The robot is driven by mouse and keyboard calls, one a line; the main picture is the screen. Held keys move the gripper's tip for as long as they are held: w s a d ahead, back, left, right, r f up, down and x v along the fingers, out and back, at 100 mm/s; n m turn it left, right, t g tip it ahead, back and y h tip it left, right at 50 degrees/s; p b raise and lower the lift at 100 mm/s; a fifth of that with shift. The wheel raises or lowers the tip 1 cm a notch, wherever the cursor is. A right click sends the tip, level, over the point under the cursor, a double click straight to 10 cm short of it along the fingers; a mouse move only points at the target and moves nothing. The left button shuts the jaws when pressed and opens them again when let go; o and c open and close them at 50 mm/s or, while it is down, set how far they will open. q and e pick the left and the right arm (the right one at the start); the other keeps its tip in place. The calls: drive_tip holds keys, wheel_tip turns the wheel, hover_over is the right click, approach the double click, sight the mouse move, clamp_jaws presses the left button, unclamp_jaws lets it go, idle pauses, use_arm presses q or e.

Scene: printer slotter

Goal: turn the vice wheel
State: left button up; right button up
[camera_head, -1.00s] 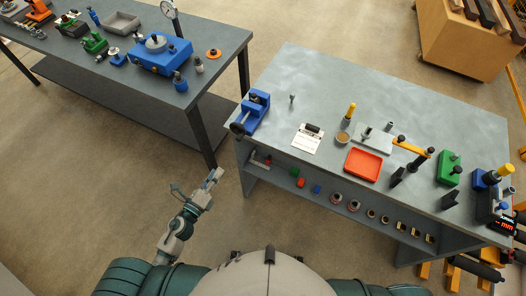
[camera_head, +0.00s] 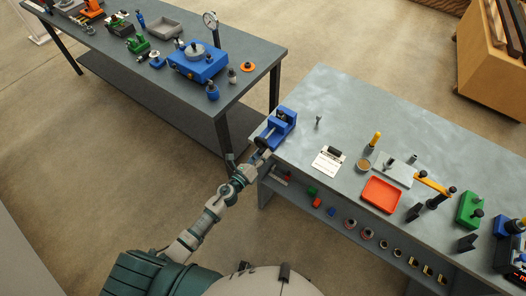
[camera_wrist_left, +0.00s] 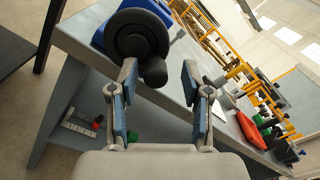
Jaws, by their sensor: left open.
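The blue vice (camera_head: 281,123) sits at the near left corner of the grey workbench. Its black wheel (camera_head: 263,144) faces my left arm and shows large in the left wrist view (camera_wrist_left: 138,34). A black handle knob (camera_wrist_left: 154,72) sticks out at the wheel's lower edge. My left gripper (camera_head: 256,159) is at the wheel, just off the bench corner. In the left wrist view my left gripper (camera_wrist_left: 158,80) is open, with the knob between its fingertips, closer to the left one. I cannot tell whether it touches. My right gripper is not in view.
The workbench (camera_head: 340,105) also holds a white card (camera_head: 327,162), a red tray (camera_head: 381,195) and a green block (camera_head: 469,209). Its lower shelf carries several small parts. A second table (camera_head: 255,62) with a blue machine (camera_head: 197,62) stands to the left, across a gap.

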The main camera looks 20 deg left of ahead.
use_arm(q)
drive_tip(key=shift+w+d, duration=0.15)
drive_tip(key=shift+w, duration=0.45)
drive_tip(key=shift+a, duration=0.5)
drive_tip(key=c, duration=0.7)
drive_tip(key=shift+d, duration=0.1)
clamp_jaws()
drive_tip(key=shift+d, duration=0.2)
drive_tip(key=shift+a, duration=0.15)
drive_tip(key=shift+r, duration=0.1)
drive_tip(key=o, duration=0.7)
unclamp_jaws()
